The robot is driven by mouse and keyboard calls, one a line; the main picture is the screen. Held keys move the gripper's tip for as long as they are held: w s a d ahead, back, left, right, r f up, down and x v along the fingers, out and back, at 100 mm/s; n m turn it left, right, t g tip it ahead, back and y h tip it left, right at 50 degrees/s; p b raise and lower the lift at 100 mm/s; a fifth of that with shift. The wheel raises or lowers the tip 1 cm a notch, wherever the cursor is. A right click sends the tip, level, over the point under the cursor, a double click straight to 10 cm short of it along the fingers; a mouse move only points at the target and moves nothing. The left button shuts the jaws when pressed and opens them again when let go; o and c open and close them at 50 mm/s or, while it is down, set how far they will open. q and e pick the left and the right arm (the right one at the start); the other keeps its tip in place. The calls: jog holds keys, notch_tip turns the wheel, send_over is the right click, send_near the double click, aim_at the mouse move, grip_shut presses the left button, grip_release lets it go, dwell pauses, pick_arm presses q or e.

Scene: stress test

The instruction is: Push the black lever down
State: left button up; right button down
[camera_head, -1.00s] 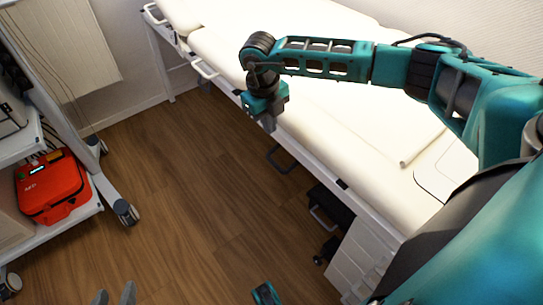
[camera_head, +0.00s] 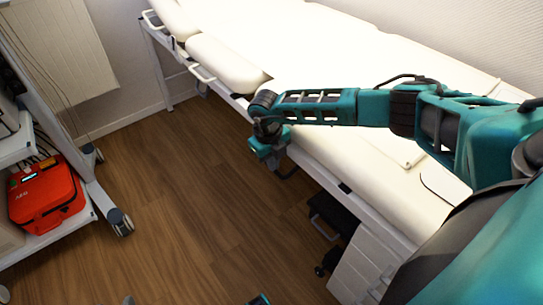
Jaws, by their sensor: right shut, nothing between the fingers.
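My right gripper (camera_head: 274,166) points down beside the near edge of the white examination bed. It is shut and empty. A black bent bar (camera_head: 288,171) sticks out below the bed edge, just right of the gripper tips and partly hidden by them; it looks like the black lever. I cannot tell whether the gripper touches it. A small grey tip (camera_head: 128,300) at the bottom edge may belong to my left gripper; its jaws cannot be judged.
The white bed (camera_head: 330,60) runs along the wall, with a white drawer unit (camera_head: 365,265) and a black object (camera_head: 332,215) below it. A cart with a red case (camera_head: 45,195) stands at the left. The wooden floor (camera_head: 180,220) between is clear.

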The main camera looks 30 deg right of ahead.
aim_at(275, 173)
jog(key=shift+a+f, duration=0.1)
jog(key=shift+f, duration=0.3)
dwell(0.5)
jog(key=shift+f, duration=0.1)
jog(key=shift+h, duration=0.8)
jog(key=shift+a+b+x, duration=0.2)
jog(key=shift+b+x, duration=0.15)
jog(key=shift+x, duration=1.75)
jog(key=shift+d+f+h, duration=0.3)
jog(key=shift+f+h, duration=0.1)
jog(key=shift+h, duration=0.3)
